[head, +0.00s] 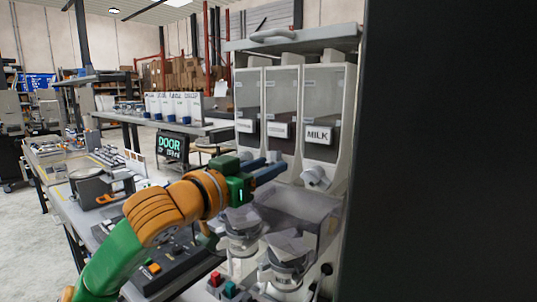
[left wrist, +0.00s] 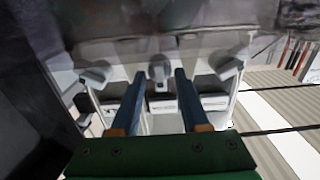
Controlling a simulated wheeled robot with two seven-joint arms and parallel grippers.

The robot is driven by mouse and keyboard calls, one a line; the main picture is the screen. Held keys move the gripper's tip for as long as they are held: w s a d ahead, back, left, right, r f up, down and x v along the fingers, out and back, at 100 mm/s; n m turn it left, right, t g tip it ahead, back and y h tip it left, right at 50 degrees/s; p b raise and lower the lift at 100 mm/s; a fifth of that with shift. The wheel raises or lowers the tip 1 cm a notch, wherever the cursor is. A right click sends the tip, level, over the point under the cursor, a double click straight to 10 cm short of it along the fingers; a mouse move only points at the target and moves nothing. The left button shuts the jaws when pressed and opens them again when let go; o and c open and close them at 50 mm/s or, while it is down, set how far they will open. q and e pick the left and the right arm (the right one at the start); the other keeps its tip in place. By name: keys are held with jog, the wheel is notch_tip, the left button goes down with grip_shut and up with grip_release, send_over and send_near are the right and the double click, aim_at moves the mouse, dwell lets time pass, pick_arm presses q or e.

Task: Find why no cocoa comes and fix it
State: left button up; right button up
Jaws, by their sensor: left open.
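The dispenser (head: 345,95) has three clear-fronted hoppers side by side. The right label (head: 318,135) reads MILK; the middle label (head: 278,130) and left label (head: 246,127) are too small to read surely. My left gripper (head: 270,168) is open in front of the lower hoppers, its blue fingers pointing at the spouts. In the left wrist view the fingers (left wrist: 160,95) stand either side of the middle grey spout (left wrist: 158,70), with no clear contact. The other spouts are to its left (left wrist: 94,73) and right (left wrist: 226,66). A small display (head: 171,146) shows DOOR in green; its second line is unclear. My right gripper is out of view.
A translucent grey cover (head: 312,212) sits below the spouts, above two fixtures (head: 242,232) (head: 285,262). Red (head: 215,279) and green (head: 230,290) buttons are in front. A dark wall (head: 450,150) blocks the right side. Several white-and-blue packs (head: 175,106) stand behind.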

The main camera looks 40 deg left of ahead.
pick_arm(q)
jog(key=shift+w+a+f, duration=0.1)
jog(key=shift+w+f, duration=0.2)
jog(key=shift+w, duration=0.45)
jog(key=shift+s+r, duration=0.1)
jog(key=shift+s, duration=0.05)
grip_shut()
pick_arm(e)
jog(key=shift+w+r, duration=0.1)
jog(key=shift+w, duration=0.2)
